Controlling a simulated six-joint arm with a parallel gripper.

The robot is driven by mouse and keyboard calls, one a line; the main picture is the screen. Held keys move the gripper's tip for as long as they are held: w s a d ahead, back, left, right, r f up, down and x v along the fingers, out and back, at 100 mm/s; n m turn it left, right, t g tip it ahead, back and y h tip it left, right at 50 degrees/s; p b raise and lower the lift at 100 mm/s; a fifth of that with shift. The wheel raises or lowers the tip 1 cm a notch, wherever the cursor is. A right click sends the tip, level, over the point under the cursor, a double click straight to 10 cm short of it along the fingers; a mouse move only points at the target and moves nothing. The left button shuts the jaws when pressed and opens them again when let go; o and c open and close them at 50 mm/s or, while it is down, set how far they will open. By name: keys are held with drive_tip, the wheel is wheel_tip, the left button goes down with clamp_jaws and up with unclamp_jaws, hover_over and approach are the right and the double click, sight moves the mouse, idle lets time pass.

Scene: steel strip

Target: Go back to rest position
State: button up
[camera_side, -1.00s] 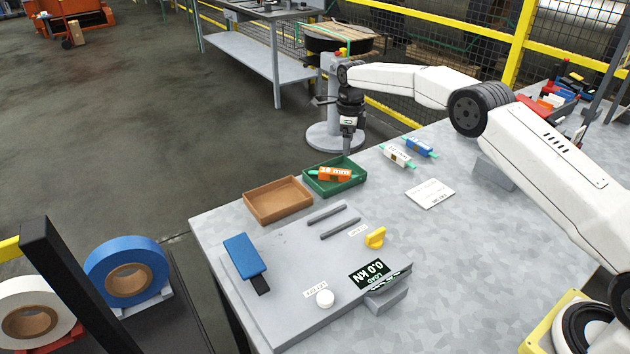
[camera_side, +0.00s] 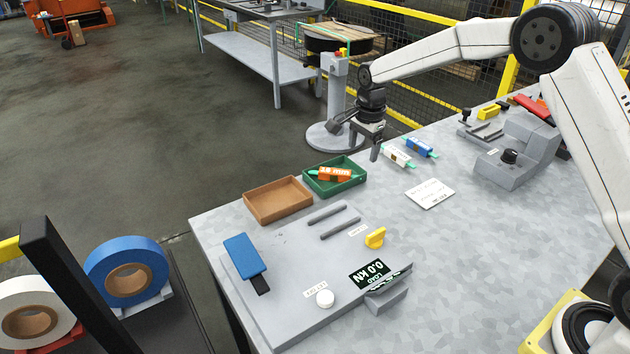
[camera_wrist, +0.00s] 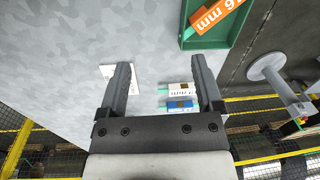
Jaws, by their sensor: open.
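My gripper (camera_side: 376,146) is open and empty, above the back edge of the steel-topped table (camera_side: 480,240). In the wrist view its two fingers (camera_wrist: 163,82) stand wide apart with nothing between the tips. An orange block (camera_side: 334,173) marked in mm lies in the green tray (camera_side: 356,184), left of my gripper. A white block (camera_side: 398,156) and a blue block (camera_side: 419,147), each with green ends, lie on the table just right of and below the gripper. Both also show in the wrist view, between and beyond the fingers.
A brown tray (camera_side: 279,200) sits beside the green one. A grey plate with a blue handle (camera_side: 244,255), yellow knob (camera_side: 375,237) and load display (camera_side: 370,274) is in front. A white card (camera_side: 430,193) lies mid-table. A grey device (camera_side: 514,158) stands at right.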

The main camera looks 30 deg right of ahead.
drive_tip(key=s+a+n, duration=0.1)
drive_tip(key=s+n, duration=0.7)
drive_tip(key=s, duration=0.6)
drive_tip(key=s+a+f+n+t, duration=0.1)
drive_tip(key=s+n, duration=0.7)
drive_tip(key=s, duration=0.5)
drive_tip(key=shift+s+a+f+n+t, duration=0.3)
drive_tip(key=shift+s+a, duration=0.05)
drive_tip(key=shift+a, duration=0.05)
